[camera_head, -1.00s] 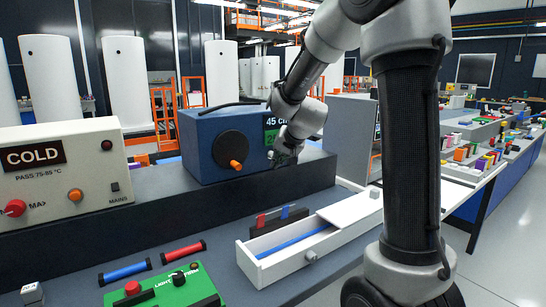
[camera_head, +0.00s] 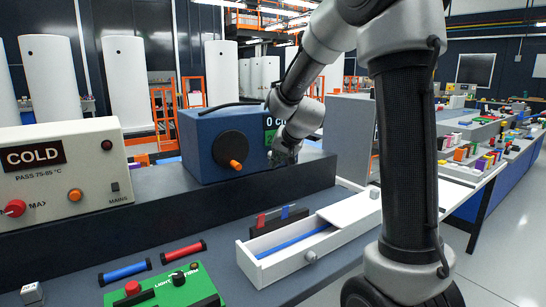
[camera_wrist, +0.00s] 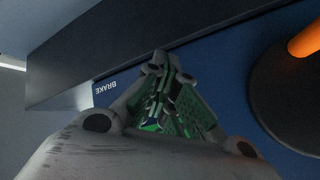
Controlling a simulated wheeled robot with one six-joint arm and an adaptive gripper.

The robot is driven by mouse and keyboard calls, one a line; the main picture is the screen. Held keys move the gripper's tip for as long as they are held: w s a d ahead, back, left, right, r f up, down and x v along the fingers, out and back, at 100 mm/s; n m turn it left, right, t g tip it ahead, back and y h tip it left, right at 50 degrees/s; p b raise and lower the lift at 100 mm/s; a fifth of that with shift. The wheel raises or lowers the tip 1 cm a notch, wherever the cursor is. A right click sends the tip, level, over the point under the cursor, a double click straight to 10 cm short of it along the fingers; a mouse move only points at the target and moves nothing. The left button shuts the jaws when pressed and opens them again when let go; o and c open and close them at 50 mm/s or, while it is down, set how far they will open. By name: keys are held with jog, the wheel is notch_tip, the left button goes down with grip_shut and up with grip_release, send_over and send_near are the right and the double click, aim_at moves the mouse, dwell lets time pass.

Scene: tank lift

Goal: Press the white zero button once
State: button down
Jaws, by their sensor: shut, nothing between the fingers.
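The blue box (camera_head: 205,145) stands on the dark ledge, with a black round crank and an orange knob (camera_head: 236,165) on its front. Its display (camera_head: 270,123) reads 0 with the unit partly covered, above a green line. My gripper (camera_head: 285,160) is shut and empty at the right side of the box's front. In the wrist view its fingertips (camera_wrist: 160,60) are against or close to the blue face, beside a BRAKE label (camera_wrist: 106,87). I cannot make out the white zero button in either view; my gripper hides that part of the box.
The cream COLD box (camera_head: 65,175) stands at left.

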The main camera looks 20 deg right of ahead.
jog(key=shift+s+d, duration=0.15)
jog(key=shift+s, duration=0.65)
jog(key=shift+s, duration=0.1)
jog(key=shift+s+d, duration=0.25)
jog(key=shift+s, duration=0.95)
jog(key=shift+s+d, duration=0.25)
jog(key=shift+s, duration=0.95)
